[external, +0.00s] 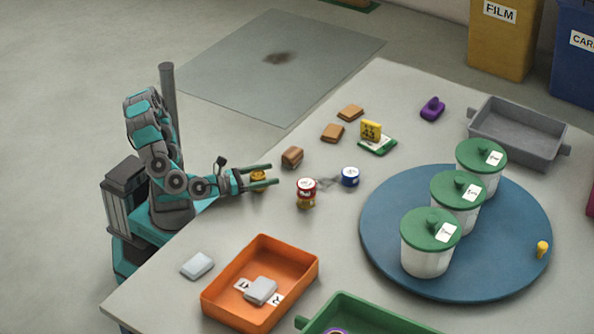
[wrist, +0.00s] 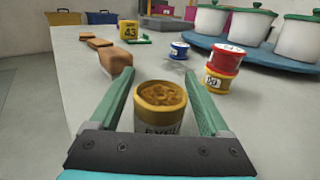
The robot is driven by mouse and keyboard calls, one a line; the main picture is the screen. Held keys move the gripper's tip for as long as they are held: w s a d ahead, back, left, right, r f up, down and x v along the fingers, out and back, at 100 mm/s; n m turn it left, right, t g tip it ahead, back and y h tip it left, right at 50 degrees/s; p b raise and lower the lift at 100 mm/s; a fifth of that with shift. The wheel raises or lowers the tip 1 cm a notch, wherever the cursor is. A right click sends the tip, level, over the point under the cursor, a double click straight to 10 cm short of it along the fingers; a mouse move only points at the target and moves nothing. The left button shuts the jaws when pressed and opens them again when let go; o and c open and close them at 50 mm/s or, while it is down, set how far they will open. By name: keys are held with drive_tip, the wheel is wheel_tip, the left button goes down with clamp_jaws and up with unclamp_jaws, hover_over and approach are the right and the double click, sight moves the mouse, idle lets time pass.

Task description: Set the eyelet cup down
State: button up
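The eyelet cup (wrist: 160,108) is a short brass-yellow cup with gold bits at its top and a partly hidden label beginning "EYEL". It is upright between the two green fingers of my gripper (wrist: 159,72), with a narrow gap showing on each side. In the external view the cup (external: 258,181) is by the table's left edge, partly covered by a finger of my gripper (external: 273,174). It appears to stand on the table. My gripper is open around it, and its fingertips reach beyond the cup.
A red tin (external: 306,186) on a yellow one stands just right of my gripper, with a blue tin (external: 350,177) beyond. A brown block (external: 292,157) is near the fingertips. An orange tray (external: 228,310) lies toward the front. A blue turntable (external: 385,235) bears green-lidded tubs.

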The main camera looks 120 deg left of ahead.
drive_tip(key=shift+o, duration=0.5)
drive_tip(key=shift+r+p, duration=0.2)
drive_tip(key=shift+p, duration=0.1)
drive_tip(key=b+v, duration=0.1)
drive_tip(key=v, duration=1.1)
